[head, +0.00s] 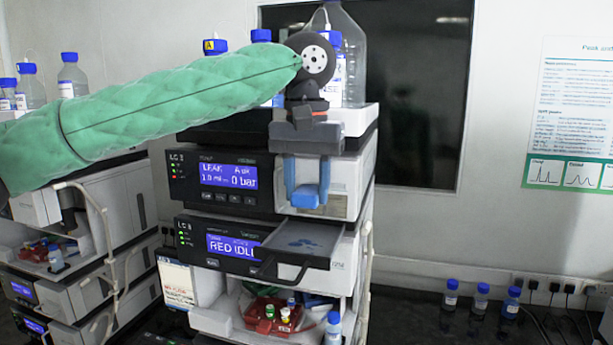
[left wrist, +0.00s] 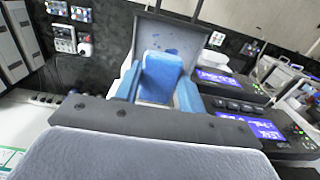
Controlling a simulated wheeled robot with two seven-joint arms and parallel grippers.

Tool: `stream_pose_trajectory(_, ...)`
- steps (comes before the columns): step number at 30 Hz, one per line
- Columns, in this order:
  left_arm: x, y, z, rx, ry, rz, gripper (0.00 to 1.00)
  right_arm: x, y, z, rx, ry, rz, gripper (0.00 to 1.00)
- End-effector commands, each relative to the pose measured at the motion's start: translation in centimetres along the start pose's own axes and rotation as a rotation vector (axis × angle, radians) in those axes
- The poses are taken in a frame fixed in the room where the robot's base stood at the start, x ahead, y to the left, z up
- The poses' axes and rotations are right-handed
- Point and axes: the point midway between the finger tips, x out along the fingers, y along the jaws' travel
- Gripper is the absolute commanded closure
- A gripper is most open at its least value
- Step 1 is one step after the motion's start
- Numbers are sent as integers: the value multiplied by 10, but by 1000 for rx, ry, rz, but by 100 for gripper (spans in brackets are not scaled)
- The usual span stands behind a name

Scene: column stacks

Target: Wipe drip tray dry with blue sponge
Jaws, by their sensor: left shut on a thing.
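My left gripper (head: 306,182) hangs in front of the upper module of the middle stack, pointing down. It is shut on the blue sponge (head: 308,194), which shows between the fingers in the left wrist view (left wrist: 161,76). The drip tray (head: 312,234) is the pulled-out grey tray below, with a dark front handle. Blue wet patches (head: 304,244) lie on its floor; they also show beyond the sponge in the left wrist view (left wrist: 172,43). The sponge is above the tray and looks apart from it. My right gripper is not in view.
Displays on the middle stack read "LEAK" (head: 229,175) and "RED IDLE" (head: 234,246). A red holder with small vials (head: 272,316) stands in the open bay below the tray. Blue-capped bottles (head: 481,298) stand at the lower right. Another stack (head: 90,260) is at the left.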

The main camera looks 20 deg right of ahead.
Motion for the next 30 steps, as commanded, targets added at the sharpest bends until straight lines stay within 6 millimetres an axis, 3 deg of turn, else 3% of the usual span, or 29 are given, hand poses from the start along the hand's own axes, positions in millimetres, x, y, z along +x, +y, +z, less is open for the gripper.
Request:
stream_pose_trajectory(14,6,0,0,0,-1,0,78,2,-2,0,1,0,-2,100)
stream_pose_trajectory(30,50,0,1,1,-2,-1,78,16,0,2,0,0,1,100)
